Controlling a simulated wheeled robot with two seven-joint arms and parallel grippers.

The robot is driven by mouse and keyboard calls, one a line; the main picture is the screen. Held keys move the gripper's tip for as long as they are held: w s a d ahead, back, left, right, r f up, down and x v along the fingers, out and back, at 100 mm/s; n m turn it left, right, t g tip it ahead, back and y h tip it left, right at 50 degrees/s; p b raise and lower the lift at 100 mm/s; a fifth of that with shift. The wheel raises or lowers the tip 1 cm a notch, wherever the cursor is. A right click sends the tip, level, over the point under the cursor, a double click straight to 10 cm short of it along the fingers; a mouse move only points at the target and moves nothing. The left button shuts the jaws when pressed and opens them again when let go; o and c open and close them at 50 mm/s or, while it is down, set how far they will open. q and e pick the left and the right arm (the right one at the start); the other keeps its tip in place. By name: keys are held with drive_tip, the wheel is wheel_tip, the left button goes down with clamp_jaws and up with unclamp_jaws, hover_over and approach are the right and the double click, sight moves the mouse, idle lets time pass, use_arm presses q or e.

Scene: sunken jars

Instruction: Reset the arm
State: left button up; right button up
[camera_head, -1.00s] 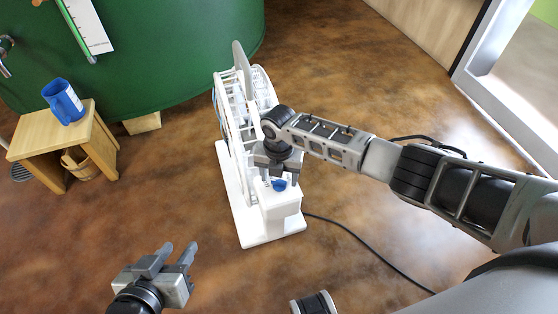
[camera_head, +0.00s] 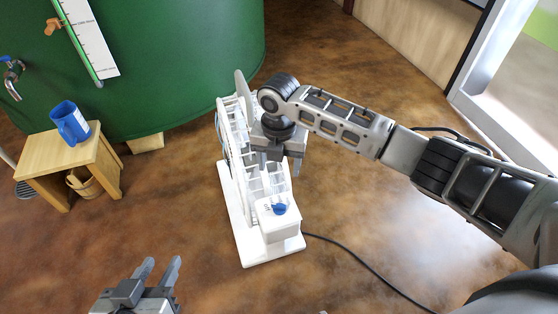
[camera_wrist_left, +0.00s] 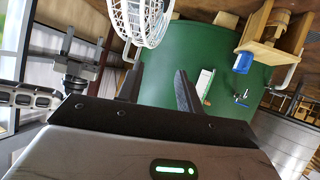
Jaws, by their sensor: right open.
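My right gripper (camera_head: 280,163) is open, with its fingers pointing down over the white device (camera_head: 243,245). The blue knob (camera_head: 279,209) on the device's white box shows clear of the fingers, nearer the bottom of the head view. Nothing shows between the right fingers. My left gripper (camera_head: 161,264) is at the bottom left of the head view, above the floor. Its fingers stand apart and empty, and the gap also shows in the left wrist view (camera_wrist_left: 157,88).
A large green tank (camera_head: 170,60) stands at the back left with a tap (camera_head: 12,75). A wooden stool (camera_head: 55,155) carries a blue jug (camera_head: 70,123); a wooden bucket (camera_head: 82,183) sits below. A black cable (camera_head: 355,257) crosses the floor. Floor between left gripper and device is clear.

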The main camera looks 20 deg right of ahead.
use_arm(q)
drive_tip(key=shift+d+f, duration=0.1)
drive_tip(key=shift+f, duration=0.15)
use_arm(e)
drive_tip(key=s+a+f+m+t+y+p, duration=0.2)
drive_tip(key=s+a+m+t+y+p, duration=0.3)
drive_tip(key=s+a+m, duration=0.6)
use_arm(q)
drive_tip(key=shift+g, duration=0.5)
drive_tip(key=r+p, duration=0.2)
drive_tip(key=p, duration=0.1)
drive_tip(key=r+p, duration=0.1)
drive_tip(key=r, duration=0.1)
drive_tip(key=shift+w+a+p, duration=0.1)
drive_tip(key=shift+a+p, duration=0.2)
drive_tip(key=shift+a, duration=0.05)
use_arm(e)
drive_tip(key=s+d+r+m+t+h, duration=0.1)
drive_tip(key=s+d+r+m+t, duration=0.4)
drive_tip(key=d+m, duration=0.6)
wheel_tip(320, 180, up, 3)
drive_tip(key=s+m, duration=0.2)
drive_tip(key=m, duration=0.4)
drive_tip(key=shift+s+d+t, duration=0.15)
drive_tip(key=shift+d+t, duration=0.15)
drive_tip(key=shift+t, duration=0.1)
